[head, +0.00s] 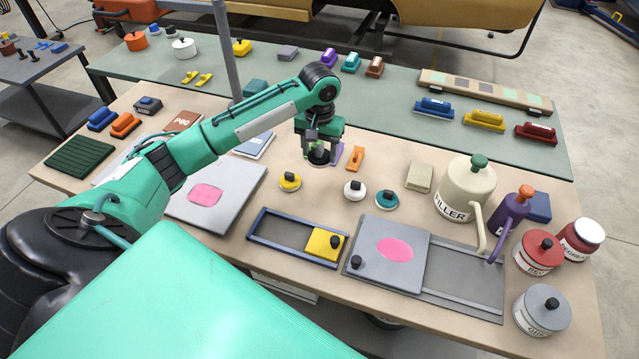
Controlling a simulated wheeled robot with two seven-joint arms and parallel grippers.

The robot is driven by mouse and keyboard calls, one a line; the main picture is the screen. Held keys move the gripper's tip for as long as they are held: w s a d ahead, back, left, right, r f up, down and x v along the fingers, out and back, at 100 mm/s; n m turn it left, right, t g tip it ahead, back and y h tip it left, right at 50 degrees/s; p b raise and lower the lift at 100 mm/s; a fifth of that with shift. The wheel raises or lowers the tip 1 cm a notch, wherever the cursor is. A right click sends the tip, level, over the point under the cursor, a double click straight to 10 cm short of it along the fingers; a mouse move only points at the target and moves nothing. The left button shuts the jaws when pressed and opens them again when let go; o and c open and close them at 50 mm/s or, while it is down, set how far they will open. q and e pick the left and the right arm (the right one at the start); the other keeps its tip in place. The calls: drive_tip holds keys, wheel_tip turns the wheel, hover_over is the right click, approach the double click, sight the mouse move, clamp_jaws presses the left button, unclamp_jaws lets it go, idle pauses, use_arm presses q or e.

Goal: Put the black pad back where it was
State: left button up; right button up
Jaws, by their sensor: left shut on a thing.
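The black pad (319,157) is a small dark round pad, partly covered by the fingers. My left gripper (321,148) is shut on it, pointing down over the beige table. I cannot tell whether the pad touches the table. My right gripper is not in view.
A purple piece (338,154) and an orange block (355,158) lie close right of the gripper. A blue-edged tray (258,222) with a yellow slider (324,245) is in front. A cream filler can (463,190) stands at right. Bare tabletop lies between the yellow and white pads.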

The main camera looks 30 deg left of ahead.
use_arm(q)
wheel_tip(320, 180, down, 8)
drive_tip(key=shift+r+p, duration=0.1)
drive_tip(key=shift+p, duration=0.55)
drive_tip(key=shift+f, duration=0.75)
wheel_tip(320, 180, down, 4)
drive_tip(key=shift+r+p, duration=0.25)
drive_tip(key=shift+p, duration=0.15)
drive_tip(key=shift+f, duration=0.25)
drive_tip(key=o, duration=0.9)
drive_tip(key=shift+f, duration=0.1)
wheel_tip(320, 180, up, 11)
drive_tip(key=shift+w+b, duration=0.1)
drive_tip(key=shift+b, duration=0.9)
drive_tip(key=shift+r, duration=0.65)
